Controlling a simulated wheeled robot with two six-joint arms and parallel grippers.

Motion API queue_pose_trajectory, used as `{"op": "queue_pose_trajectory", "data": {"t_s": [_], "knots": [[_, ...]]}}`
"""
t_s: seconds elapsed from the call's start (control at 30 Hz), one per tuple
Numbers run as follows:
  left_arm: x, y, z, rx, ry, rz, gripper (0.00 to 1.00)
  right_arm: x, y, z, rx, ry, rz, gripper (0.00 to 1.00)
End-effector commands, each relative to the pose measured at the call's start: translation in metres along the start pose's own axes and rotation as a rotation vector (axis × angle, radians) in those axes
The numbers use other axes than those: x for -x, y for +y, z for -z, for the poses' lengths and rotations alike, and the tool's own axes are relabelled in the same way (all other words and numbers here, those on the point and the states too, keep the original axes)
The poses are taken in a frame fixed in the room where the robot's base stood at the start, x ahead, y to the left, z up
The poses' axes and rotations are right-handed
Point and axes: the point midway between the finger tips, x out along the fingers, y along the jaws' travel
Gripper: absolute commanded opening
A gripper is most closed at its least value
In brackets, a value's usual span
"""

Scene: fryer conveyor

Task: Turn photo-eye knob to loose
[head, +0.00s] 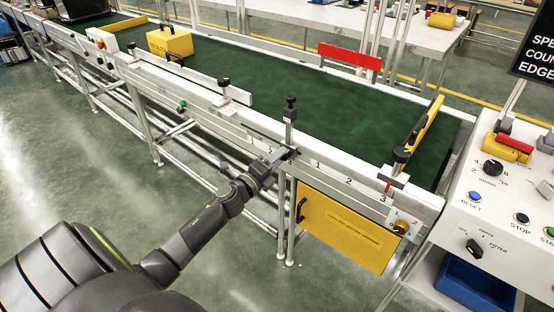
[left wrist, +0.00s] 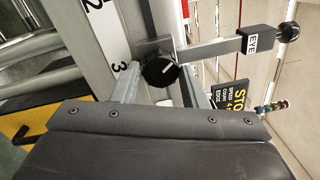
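The photo-eye post (head: 290,112) stands upright on the near rail of the conveyor, with black parts at its top. In the left wrist view the block marked EYE (left wrist: 261,39) sits along this post. The round black photo-eye knob (left wrist: 160,70) has a white pointer line. My left gripper (head: 284,153) is at the foot of the post; in the left wrist view its two fingers (left wrist: 161,80) stand apart on either side of the knob. They look open, and I see no clear grip on it. My right gripper is not in view.
The green conveyor belt (head: 262,88) runs behind the rail, with a yellow box (head: 170,42) on it. A yellow panel (head: 345,228) hangs below the rail, right of my arm. A control panel (head: 500,205) with knobs and buttons stands at the right.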

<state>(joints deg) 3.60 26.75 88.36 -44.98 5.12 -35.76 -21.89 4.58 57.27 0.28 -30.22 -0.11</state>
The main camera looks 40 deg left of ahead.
Motion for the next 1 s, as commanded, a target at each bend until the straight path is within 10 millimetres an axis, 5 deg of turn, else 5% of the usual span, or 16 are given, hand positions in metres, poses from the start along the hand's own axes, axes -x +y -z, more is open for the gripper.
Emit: {"op": "queue_pose_trajectory", "data": {"t_s": [0.13, 0.47, 1.0], "knots": [[0.0, 0.0, 0.0, -0.001, 0.0, 0.0, 0.57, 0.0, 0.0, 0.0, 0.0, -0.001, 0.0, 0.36], [0.003, 0.001, 0.0, -0.002, 0.0, 0.0, 0.57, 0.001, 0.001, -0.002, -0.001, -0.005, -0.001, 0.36], [0.061, 0.002, 0.001, -0.003, 0.001, 0.0, 0.57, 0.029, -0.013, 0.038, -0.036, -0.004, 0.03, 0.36]]}}
